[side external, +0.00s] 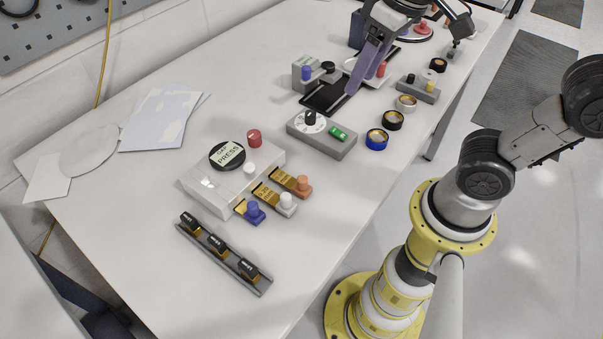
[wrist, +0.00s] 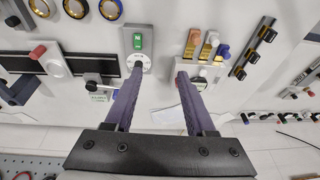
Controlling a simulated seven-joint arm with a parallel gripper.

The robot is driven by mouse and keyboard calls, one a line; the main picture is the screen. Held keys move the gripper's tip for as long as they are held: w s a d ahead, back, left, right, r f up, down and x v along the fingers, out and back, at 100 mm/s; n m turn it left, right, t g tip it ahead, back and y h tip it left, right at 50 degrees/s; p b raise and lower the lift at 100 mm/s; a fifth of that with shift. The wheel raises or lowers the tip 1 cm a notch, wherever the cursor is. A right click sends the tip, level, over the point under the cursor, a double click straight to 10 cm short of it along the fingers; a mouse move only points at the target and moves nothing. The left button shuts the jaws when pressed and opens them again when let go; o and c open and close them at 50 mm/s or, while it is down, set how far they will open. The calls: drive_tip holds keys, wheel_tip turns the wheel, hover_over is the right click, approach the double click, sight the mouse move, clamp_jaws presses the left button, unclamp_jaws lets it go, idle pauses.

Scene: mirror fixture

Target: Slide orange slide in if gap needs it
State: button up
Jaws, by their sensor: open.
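The orange slide (side external: 303,186) is an orange knobbed block on a gold strip at the right end of the pale fixture box (side external: 207,190). The white slide (side external: 288,203) and blue slide (side external: 254,213) stand beside it, also on gold strips. All three stick out from the fixture's front side. The orange slide also shows in the wrist view (wrist: 194,36), just beyond my right finger. My gripper (wrist: 160,72) has two purple fingers, apart and empty. In the side view, my gripper (side external: 362,82) is above the black track, away from the slides. I cannot make out the gap.
A grey dial box (side external: 320,137) with a green switch stands between my gripper and the fixture. A rail (side external: 222,258) with black-capped blocks lies in front. Rings (side external: 377,139) line the right edge.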

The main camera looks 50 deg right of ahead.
drive_tip(key=n+g, duration=0.2)
hover_over(302, 178)
drive_tip(key=d, duration=0.3)
wheel_tip(302, 178, down, 3)
drive_tip(key=a+f+n+g, duration=0.1)
drive_tip(key=a+f, duration=0.1)
drive_tip(key=a, duration=0.1)
drive_tip(key=shift+h, duration=0.3)
wheel_tip(302, 178, down, 14)
drive_tip(key=shift+r, duration=0.1)
clamp_jaws()
idle(0.5)
